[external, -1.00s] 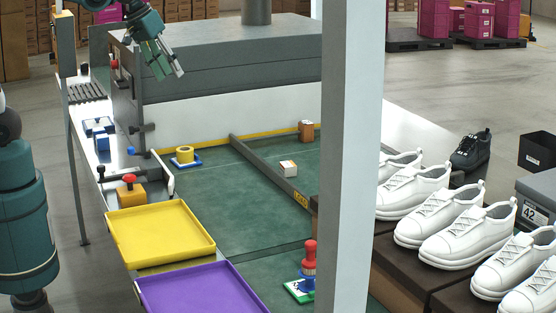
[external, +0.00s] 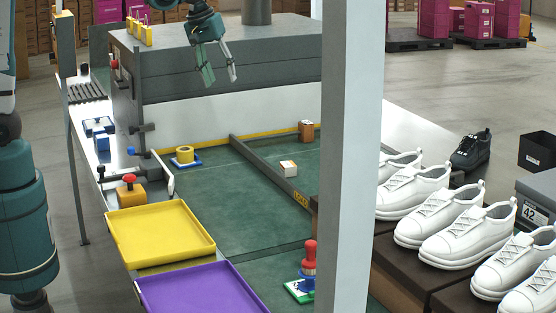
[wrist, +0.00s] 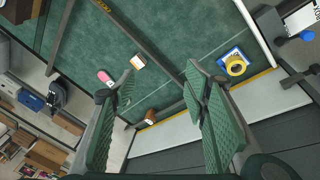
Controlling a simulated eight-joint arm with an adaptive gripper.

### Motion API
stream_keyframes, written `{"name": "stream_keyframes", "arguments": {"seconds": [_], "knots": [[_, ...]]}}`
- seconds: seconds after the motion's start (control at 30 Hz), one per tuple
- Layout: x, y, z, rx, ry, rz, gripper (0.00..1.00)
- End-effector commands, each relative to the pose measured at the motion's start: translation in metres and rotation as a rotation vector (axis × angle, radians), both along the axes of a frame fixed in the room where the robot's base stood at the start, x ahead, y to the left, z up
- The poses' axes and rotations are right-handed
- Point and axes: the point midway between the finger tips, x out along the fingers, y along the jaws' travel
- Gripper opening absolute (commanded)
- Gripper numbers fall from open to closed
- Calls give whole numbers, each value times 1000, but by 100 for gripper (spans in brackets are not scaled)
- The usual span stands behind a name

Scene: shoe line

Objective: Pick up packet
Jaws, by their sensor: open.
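A small brown block (external: 306,130) stands farther back, near the belt's yellow edge, and shows in the wrist view (wrist: 150,117). I cannot tell which of these is the packet. My gripper (external: 219,83) is open and empty, high above the back of the belt, fingers pointing down. In the wrist view, the open fingers (wrist: 165,85) have both boxes beyond them, apart from the pads.
A yellow tape roll on a blue base (external: 185,156) sits at the belt's left. A yellow tray (external: 160,233) and purple tray (external: 200,290) are in front. A grey post (external: 350,150) hides part of the belt. A pink item (wrist: 104,77) shows in the wrist view.

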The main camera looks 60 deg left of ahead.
Motion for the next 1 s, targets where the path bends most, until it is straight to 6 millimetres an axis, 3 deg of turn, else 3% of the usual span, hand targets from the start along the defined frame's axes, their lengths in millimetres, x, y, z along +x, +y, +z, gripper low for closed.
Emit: {"name": "stream_keyframes", "arguments": {"seconds": [0.47, 1.0], "knots": [[80, -2, -50, -44, 77, 173, 45], [158, -4, -128, -78, 162, 371, 45]]}}
